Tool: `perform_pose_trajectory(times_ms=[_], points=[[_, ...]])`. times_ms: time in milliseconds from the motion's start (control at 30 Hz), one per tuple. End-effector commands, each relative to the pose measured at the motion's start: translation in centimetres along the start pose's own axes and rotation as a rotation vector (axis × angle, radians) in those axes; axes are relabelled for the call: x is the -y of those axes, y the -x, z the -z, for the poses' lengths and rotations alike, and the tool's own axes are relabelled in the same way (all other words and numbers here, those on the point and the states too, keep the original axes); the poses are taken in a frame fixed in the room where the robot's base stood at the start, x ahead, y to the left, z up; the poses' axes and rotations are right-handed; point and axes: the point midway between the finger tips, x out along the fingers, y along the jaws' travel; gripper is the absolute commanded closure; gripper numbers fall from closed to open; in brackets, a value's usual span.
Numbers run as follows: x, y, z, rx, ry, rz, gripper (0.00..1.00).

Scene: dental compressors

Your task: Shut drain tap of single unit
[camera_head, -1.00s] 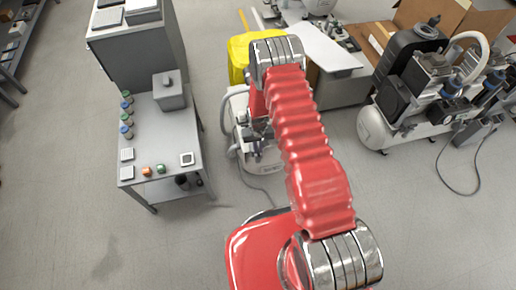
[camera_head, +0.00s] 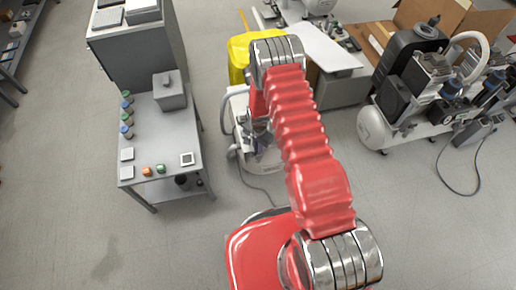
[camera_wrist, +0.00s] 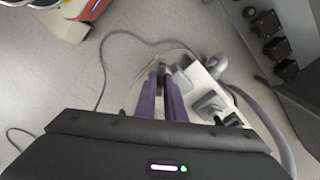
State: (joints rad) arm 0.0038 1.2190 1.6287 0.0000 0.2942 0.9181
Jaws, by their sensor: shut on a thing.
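The single unit is a white compressor that stands on the floor, partly hidden behind my red arm in the head view (camera_head: 241,110). Its white base shows right of my fingers in the wrist view (camera_wrist: 207,88). My gripper (camera_wrist: 163,72) has two purple fingers, close together at the unit's edge. They are shut on a small dark grey part between their tips, which looks like the drain tap (camera_wrist: 164,68). The fingers cover most of it, so its handle angle cannot be told. In the head view, the gripper is small and mostly hidden by the arm.
A grey bench (camera_head: 160,125) with bottles and small boxes stands left of the unit. A yellow bin (camera_head: 240,50) is behind it. A larger twin compressor (camera_head: 415,100) stands at right. A cable (camera_wrist: 103,60) lies on the floor near my fingers. Floor in front is clear.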

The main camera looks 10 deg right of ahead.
Motion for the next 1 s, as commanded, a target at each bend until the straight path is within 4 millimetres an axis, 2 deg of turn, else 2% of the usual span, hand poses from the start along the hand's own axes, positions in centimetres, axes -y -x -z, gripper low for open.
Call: perform_pose_trajectory(times_ms=[600,1000], points=[[0.08,0.03,-0.02,0.0,-0.533,0.001,1.0],[0.11,0.04,-0.01,0.0,-0.661,0.002,1.0]])
